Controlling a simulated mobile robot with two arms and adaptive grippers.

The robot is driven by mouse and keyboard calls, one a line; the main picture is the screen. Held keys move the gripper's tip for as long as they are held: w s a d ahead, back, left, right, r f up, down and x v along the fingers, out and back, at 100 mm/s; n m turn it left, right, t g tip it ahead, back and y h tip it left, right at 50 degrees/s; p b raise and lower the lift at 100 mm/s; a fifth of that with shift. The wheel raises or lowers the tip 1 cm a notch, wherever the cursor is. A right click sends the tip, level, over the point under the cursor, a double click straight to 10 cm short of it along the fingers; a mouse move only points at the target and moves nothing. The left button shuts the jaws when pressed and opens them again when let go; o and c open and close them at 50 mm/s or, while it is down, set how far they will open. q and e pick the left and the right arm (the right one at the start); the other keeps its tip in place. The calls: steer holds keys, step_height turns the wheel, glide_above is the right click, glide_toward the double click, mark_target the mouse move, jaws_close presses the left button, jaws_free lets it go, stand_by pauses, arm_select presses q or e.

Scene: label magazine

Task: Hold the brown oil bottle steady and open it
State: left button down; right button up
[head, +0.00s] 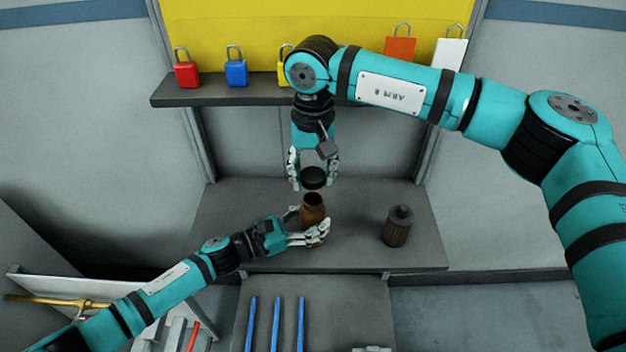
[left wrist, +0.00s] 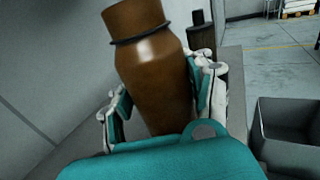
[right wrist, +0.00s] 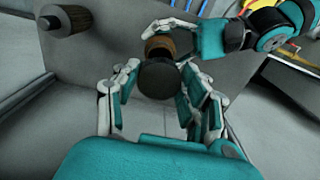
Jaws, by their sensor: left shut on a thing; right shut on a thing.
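The brown oil bottle (head: 312,209) stands on the grey shelf in the head view, its neck open at the top. My left gripper (head: 309,228) is shut around its body from the left; the bottle (left wrist: 157,75) fills the middle of the left wrist view. A dark round cap (head: 313,177) is apart from the bottle, a little above its neck. My right gripper (head: 313,180) points down and is shut on the cap. In the right wrist view the cap (right wrist: 159,79) sits between the fingers, with part of the bottle (right wrist: 160,46) behind it.
A dark bottle (head: 397,227) stands to the right on the same shelf (head: 240,225). Red (head: 187,73), blue (head: 236,70) and other padlocks stand on the upper ledge (head: 215,93). Blue rods (head: 276,320) lie on the lower surface in front.

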arm_select(q)
steer(key=shift+c, duration=1.9)
jaws_free()
